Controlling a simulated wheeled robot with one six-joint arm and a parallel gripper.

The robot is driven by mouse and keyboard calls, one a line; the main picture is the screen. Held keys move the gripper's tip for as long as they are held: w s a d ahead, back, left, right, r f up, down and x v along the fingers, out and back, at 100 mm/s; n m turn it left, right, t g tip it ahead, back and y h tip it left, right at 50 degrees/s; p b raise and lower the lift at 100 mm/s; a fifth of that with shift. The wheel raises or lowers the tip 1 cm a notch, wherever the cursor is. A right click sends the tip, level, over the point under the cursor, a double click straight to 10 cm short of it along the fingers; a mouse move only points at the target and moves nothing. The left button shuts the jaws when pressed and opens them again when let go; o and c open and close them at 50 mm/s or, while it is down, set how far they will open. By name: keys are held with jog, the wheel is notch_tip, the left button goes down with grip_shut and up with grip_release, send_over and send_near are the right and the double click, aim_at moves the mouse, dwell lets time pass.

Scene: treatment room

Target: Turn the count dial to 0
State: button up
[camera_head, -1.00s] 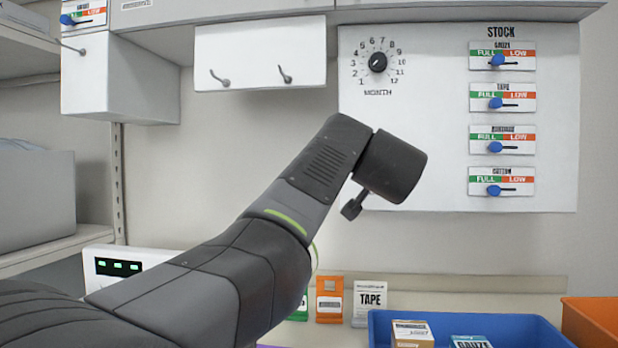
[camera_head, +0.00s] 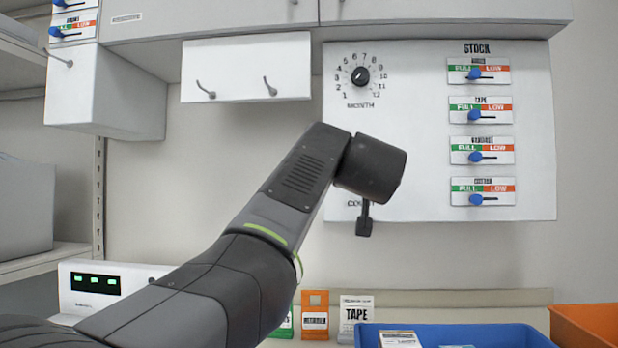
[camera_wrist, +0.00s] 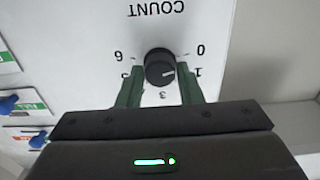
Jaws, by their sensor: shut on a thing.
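The count dial (camera_wrist: 158,60) is a round black knob on the white panel, upside down in the wrist view under the word COUNT. My gripper (camera_wrist: 162,76) is shut on it, with one green finger at each side of the knob. The white mark on the knob points right in the wrist view, towards the 1. The 0 (camera_wrist: 200,50) is printed just above the 1 there. In the head view the dial is hidden behind my wrist; only part of its COUNT label (camera_head: 357,203) shows at the wrist's left.
The month dial (camera_head: 360,76) sits above my wrist on the same panel (camera_head: 420,120). Several stock sliders (camera_head: 475,116) line its right side. A box with two hooks (camera_head: 246,70) hangs to the left. A blue bin (camera_head: 450,335) stands below.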

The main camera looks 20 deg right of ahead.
dwell(0.3)
jog(key=o, duration=1)
jog(key=shift+c, duration=0.2)
jog(key=v, duration=1.3)
jog(key=shift+s+a, duration=0.2)
jog(key=shift+s, duration=0.1)
jog(key=shift+w+d, duration=0.1)
jog(key=x, duration=1.3)
jog(key=shift+w, duration=0.25)
jog(key=shift+d, duration=0.1)
